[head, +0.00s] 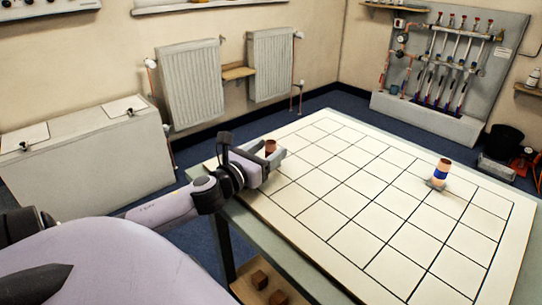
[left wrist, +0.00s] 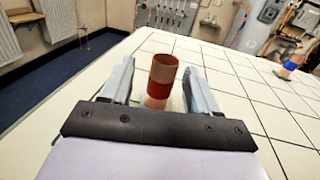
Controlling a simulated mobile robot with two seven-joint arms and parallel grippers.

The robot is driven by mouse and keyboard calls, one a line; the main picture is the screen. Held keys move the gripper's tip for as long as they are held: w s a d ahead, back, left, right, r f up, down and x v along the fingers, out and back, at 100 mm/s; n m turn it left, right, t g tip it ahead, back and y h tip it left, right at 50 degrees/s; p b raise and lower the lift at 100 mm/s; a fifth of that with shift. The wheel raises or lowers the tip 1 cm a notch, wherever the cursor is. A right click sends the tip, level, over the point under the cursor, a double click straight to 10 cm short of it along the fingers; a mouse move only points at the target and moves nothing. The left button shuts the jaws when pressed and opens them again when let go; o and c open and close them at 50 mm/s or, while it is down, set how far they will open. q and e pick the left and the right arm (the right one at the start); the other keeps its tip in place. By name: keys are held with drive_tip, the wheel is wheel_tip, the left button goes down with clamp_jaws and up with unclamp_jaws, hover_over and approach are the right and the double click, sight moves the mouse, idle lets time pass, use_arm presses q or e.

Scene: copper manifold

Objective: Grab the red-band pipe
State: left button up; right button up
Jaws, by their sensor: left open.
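The red-band pipe (left wrist: 160,82) is a short copper tube with a red band, upright on the tiled table. In the head view its copper top (head: 270,147) shows behind my left gripper (head: 274,158), which hides the rest. In the left wrist view my left gripper (left wrist: 160,88) is open, with one finger on each side of the pipe and a gap visible beside it. A second copper pipe with a blue band (head: 440,173) stands upright on the right part of the table, and also shows in the left wrist view (left wrist: 291,65). My right gripper is not in view.
The white tiled tabletop (head: 350,215) is mostly clear between the two pipes. Two small brown blocks (head: 268,288) lie on a shelf below the table's near edge. Radiators (head: 190,82) and a manifold board (head: 445,75) stand along the walls, away from the table.

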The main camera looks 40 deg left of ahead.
sight(275, 147)
use_arm(q)
drive_tip(key=shift+w+f, duration=0.1)
drive_tip(key=shift+w, duration=1.5)
drive_tip(key=shift+c, duration=0.2)
drive_tip(key=c, duration=1)
clamp_jaws()
